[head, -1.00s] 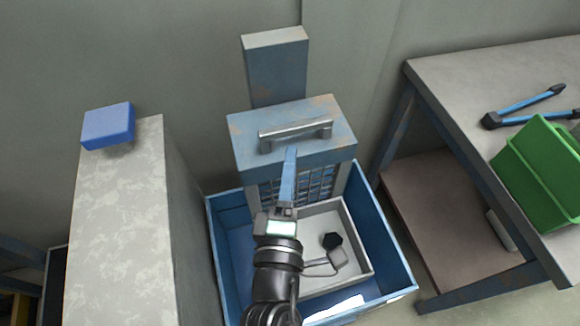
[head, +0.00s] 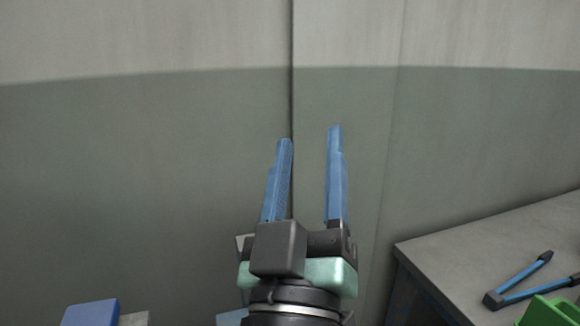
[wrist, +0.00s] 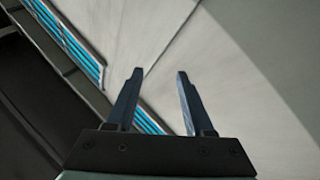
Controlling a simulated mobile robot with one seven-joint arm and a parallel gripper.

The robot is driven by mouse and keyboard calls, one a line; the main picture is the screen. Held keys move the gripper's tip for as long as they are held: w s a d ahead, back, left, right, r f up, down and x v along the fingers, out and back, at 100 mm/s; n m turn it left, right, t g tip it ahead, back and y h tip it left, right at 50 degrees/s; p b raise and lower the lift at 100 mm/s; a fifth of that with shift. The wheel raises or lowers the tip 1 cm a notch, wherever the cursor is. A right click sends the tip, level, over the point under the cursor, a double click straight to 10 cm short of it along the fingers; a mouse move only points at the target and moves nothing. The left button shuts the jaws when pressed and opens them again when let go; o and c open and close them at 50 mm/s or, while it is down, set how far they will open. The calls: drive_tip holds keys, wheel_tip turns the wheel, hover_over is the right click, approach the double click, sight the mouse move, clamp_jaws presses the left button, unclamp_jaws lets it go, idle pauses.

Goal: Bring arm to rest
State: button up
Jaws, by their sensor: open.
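My gripper (head: 310,145) is raised in front of the wall in the head view, with its two blue fingers pointing up. The fingers are apart and nothing is between them. In the wrist view the fingers (wrist: 157,80) are also apart and empty, against a pale surface with a dark seam. My gripper touches nothing that I can see.
A grey table (head: 480,245) at the right bears a blue-handled tool (head: 520,282) and a green bin (head: 552,312). A blue block (head: 91,313) shows at the lower left. The wall (head: 150,180) fills the background. The wrist view shows slanted bright blue strips (wrist: 70,42) at the left.

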drive_tip(key=s+r+m+t+y+p, duration=0.1)
drive_tip(key=r+p, duration=0.3)
drive_tip(key=r, duration=0.4)
drive_tip(key=s+a+r+m+t+y+p, duration=0.1)
drive_tip(key=s+r+p, duration=0.2)
drive_tip(key=r, duration=0.6)
drive_tip(key=s+r+m+t+y+p, duration=0.1)
drive_tip(key=s+r+p, duration=0.2)
drive_tip(key=r+p, duration=0.3)
wheel_tip(320, 180, up, 3)
drive_tip(key=shift+a+r, duration=0.2)
drive_tip(key=shift+a, duration=0.2)
